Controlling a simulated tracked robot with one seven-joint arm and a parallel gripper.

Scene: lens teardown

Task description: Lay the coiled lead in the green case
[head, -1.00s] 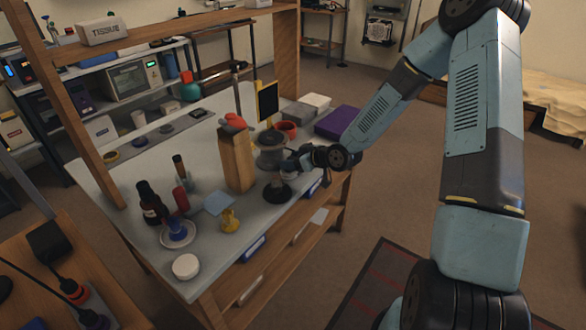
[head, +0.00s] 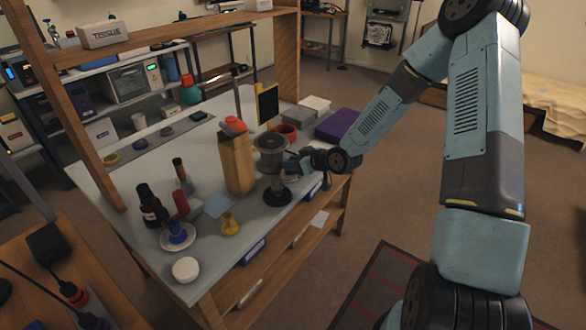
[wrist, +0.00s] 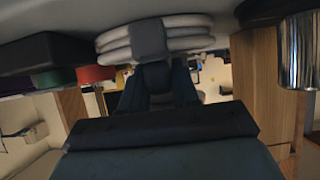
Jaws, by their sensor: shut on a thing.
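In the wrist view, which appears upside down, my gripper (wrist: 155,75) is shut on the coiled lead (wrist: 120,42), a pale stack of loops with a dark grey strap around it. I cannot tell whether the coil touches the tabletop. In the head view my gripper (head: 296,164) is at the bench's right side, beside a grey spool-like thing (head: 270,145); the coil is hard to make out there. A small green patch (wrist: 52,78) shows at the left of the wrist view, partly hidden by a dark box; I cannot tell if it is the green case.
A stand with a metal post (wrist: 298,50) and black base (head: 277,197) is close to my gripper. A wooden block (head: 237,165), red mug (head: 287,132) and purple box (head: 338,124) stand around it. Bottles and a yellow flask (head: 230,223) are nearer the front.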

